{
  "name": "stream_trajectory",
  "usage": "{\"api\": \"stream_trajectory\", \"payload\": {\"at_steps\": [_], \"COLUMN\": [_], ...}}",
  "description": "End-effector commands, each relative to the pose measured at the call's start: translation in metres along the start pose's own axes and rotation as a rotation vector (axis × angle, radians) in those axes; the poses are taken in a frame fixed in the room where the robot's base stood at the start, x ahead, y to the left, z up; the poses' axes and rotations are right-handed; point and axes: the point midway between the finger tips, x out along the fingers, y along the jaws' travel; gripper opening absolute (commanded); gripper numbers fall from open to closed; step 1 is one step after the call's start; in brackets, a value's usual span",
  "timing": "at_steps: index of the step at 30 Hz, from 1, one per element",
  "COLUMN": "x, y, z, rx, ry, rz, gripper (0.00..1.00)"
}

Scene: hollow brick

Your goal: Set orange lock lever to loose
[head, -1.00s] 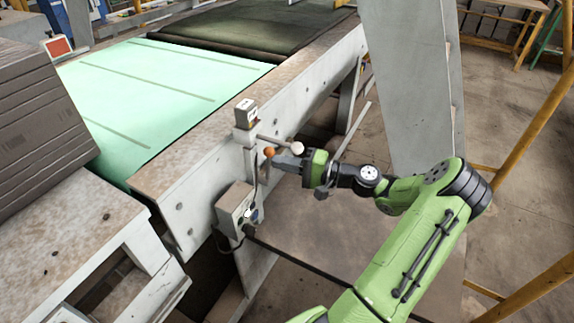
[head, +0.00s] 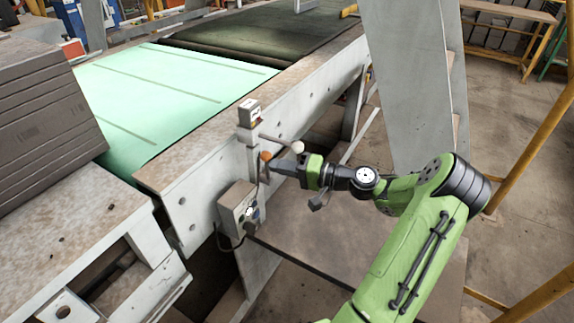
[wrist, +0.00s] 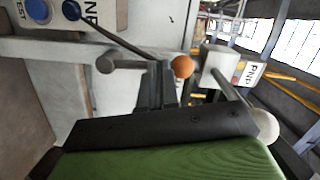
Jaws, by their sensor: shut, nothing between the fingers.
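The orange ball knob (head: 265,156) of the lock lever is on the side of the conveyor frame, below a small grey box (head: 249,112). My gripper (head: 274,166) is shut and empty, its fingertips right beside the knob, on its lower right. In the wrist view the orange knob (wrist: 182,66) is just right of the dark fingers (wrist: 155,85); I cannot tell whether they touch. The lever's shaft is mostly hidden by the fingers. A white ball on a rod (head: 297,147) is to the right, and it also shows in the wrist view (wrist: 263,125).
A grey control box (head: 238,207) with buttons and a cable hangs lower left of the knob. A grey-ended rod (wrist: 105,62) lies left of the fingers in the wrist view. The conveyor frame (head: 190,190) is behind the lever. A grey post (head: 410,80) stands behind my arm.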

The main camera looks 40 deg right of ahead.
Motion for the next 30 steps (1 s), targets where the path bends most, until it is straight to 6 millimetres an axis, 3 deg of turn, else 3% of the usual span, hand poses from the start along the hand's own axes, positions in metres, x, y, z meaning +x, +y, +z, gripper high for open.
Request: {"api": "stream_trajectory", "payload": {"at_steps": [30], "x": [0.004], "y": [-0.002], "z": [0.018], "rx": [-0.253], "ry": [-0.002], "rz": [0.05], "gripper": [0.0]}}
